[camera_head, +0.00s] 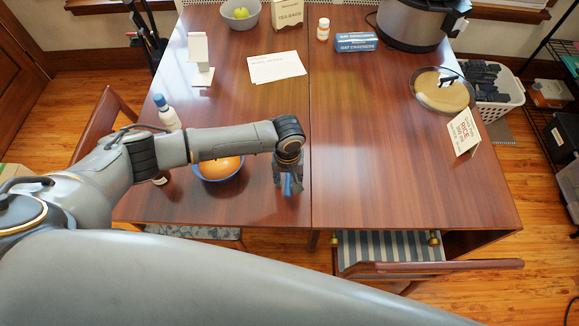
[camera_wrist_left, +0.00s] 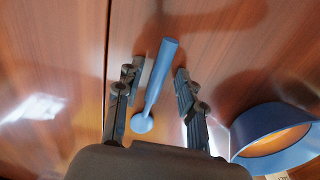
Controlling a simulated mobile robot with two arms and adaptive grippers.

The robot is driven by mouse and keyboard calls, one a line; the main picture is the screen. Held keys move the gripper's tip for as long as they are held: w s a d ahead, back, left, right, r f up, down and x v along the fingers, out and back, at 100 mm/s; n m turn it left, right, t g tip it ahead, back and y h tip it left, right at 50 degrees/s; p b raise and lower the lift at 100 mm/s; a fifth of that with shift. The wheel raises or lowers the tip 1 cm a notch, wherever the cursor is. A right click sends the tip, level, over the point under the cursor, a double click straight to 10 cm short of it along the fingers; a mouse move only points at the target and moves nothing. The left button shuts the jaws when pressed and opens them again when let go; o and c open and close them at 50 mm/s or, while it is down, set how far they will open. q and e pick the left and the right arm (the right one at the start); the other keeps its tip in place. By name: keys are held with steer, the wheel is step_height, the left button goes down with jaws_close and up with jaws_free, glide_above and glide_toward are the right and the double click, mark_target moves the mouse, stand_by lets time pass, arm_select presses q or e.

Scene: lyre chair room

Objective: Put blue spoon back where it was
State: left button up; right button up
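The blue spoon (camera_wrist_left: 157,75) shows between the two fingers of my left gripper (camera_wrist_left: 160,72) in the left wrist view. The fingers stand apart with gaps on both sides of the spoon, so the gripper is open around it. In the head view, my left gripper (camera_head: 288,183) points down over the near middle of the table, and a bit of the blue spoon (camera_head: 287,187) shows there. A blue bowl (camera_head: 222,176) with orange contents is just left of the gripper, partly behind my arm; the bowl also shows in the wrist view (camera_wrist_left: 243,130). My right gripper is not in view.
The wooden table (camera_head: 370,150) is clear right of my gripper. A white-and-blue bottle (camera_head: 167,113) stands near my left arm.

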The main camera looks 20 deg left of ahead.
arm_select(q)
step_height(320, 180, up, 14)
steer(key=b, duration=0.1)
steer(key=shift+d+f, duration=0.15)
steer(key=shift+d, duration=0.25)
steer(key=shift+w, duration=0.1)
